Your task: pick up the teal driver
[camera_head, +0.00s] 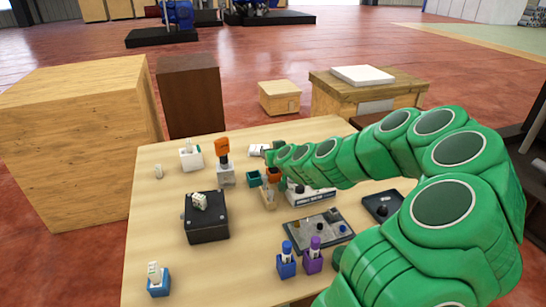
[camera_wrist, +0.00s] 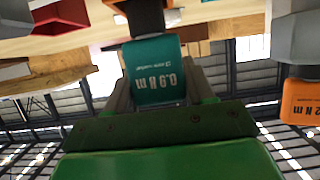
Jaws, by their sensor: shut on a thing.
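The teal driver (camera_wrist: 156,72) fills the middle of the wrist view, with "0.9 N m" printed upside down on its face. A dark part of it runs up to the top edge of that view. The two grey fingers of my gripper (camera_wrist: 160,90) are shut on it, one on each side. In the head view my green arm reaches in from the right over the table. Whether the driver is still in a holder is unclear.
An orange driver (camera_head: 222,147) stands upright in a grey holder to the left; it also shows in the wrist view (camera_wrist: 301,102). A black box (camera_head: 207,228) and blue and purple holders stand nearer.

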